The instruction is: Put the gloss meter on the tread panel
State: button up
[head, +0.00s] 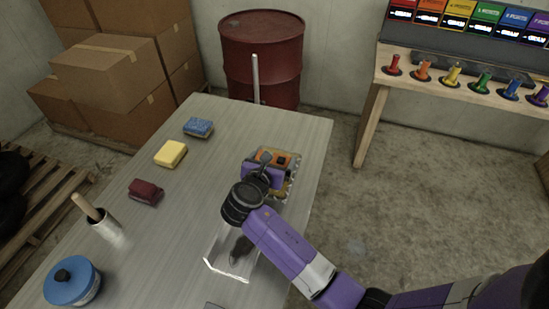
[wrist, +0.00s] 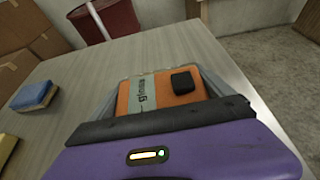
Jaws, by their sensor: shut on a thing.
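The gloss meter (head: 272,157) is an orange block with a black knob and a grey label, near the table's right side. My gripper (head: 267,165) is shut on it. In the wrist view the gloss meter (wrist: 160,92) sits between the two grey fingers of my gripper (wrist: 160,95). A shiny metallic panel (head: 294,181), apparently the tread panel, shows at the right of my gripper in the head view, partly hidden by it. I cannot tell whether the meter touches the panel.
A clear tray (head: 222,264) lies under my arm. Along the table's left are a blue sponge (head: 198,127), a yellow block (head: 171,154), a dark red block (head: 146,192), a metal cup (head: 107,228) and a blue pot (head: 72,282). The table's middle is clear.

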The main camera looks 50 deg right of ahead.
dwell(0.3)
jog(key=o, duration=1.3)
jog(key=shift+f, duration=0.1)
jog(key=shift+o, duration=0.2)
jog(key=v, duration=1.2)
jog(key=shift+b, duration=0.4)
